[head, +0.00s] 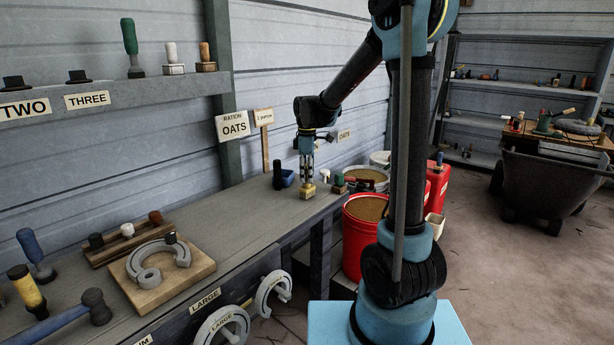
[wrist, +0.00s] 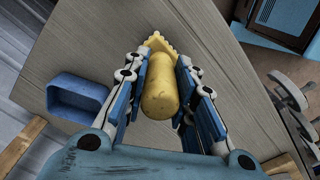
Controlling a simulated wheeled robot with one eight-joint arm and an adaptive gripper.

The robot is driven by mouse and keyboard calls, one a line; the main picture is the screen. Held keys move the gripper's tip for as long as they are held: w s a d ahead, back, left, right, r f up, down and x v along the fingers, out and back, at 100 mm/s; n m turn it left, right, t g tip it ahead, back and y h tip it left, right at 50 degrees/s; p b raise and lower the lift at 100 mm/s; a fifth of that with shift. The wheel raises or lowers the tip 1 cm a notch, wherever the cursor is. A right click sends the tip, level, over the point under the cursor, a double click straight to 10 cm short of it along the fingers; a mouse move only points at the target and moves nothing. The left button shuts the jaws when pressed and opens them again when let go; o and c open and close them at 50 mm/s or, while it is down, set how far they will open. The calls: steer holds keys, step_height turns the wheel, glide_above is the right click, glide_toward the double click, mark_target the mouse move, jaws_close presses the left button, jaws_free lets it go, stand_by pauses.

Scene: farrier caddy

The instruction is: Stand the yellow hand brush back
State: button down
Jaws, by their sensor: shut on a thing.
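The yellow hand brush (head: 308,190) is at the far end of the workbench, handle up and head down, directly below my gripper (head: 307,170). In the wrist view the brush (wrist: 160,92) shows its rounded yellow handle between the blue finger pads, with part of its jagged-edged head beyond. My gripper (wrist: 162,85) is shut on the handle. The brush looks roughly upright; I cannot tell whether its head touches the bench top.
A blue tray (wrist: 78,97) sits left of the brush on the workbench (head: 240,218). A dark upright item (head: 277,175), a white-topped one (head: 325,176) and a green-topped one (head: 339,181) stand close by. Red buckets (head: 362,245) stand beyond the bench end.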

steer(key=shift+f, duration=0.3)
steer(key=c, duration=1.2)
jaws_free()
steer(key=shift+c, duration=0.2)
step_height(320, 180, up, 12)
steer(key=shift+f, duration=0.1)
